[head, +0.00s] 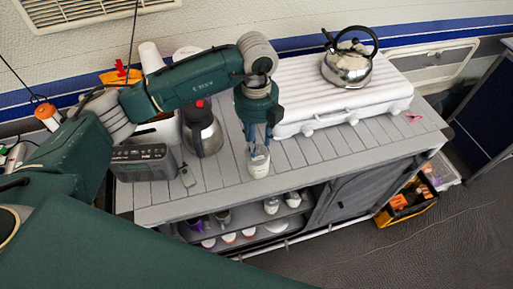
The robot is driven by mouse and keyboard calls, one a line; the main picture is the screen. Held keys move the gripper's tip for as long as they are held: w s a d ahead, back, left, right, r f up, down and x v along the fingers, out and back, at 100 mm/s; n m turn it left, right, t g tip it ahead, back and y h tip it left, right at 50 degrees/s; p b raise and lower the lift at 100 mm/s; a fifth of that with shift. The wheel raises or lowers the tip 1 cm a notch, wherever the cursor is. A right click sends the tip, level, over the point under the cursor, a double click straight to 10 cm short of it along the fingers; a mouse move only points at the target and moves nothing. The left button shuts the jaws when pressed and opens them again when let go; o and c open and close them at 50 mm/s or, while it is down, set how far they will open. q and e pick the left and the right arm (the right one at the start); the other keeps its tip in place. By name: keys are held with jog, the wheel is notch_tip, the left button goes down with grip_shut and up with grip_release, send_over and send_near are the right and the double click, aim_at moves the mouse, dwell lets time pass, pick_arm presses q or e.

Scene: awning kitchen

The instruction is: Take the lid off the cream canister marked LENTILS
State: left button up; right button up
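A small pale canister (259,167) stands upright near the front edge of the grey slatted counter, left of the white stove. Its marking is too small to read, so I cannot tell if it says LENTILS. My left gripper (259,146) points straight down at its top. The fingers hide most of the lid area, and I cannot tell whether they grip it or only surround it. My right gripper is not in view.
A steel kettle (347,66) stands on the white stove (320,93). A steel jug (203,134) and a dark grey radio (143,163) stand to the left. A shelf below holds several small containers. The counter (345,143) in front of the stove is clear.

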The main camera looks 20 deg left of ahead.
aim_at(262, 153)
pick_arm(q)
jog(key=shift+f, duration=1.2)
grip_shut()
jog(key=shift+r, duration=0.15)
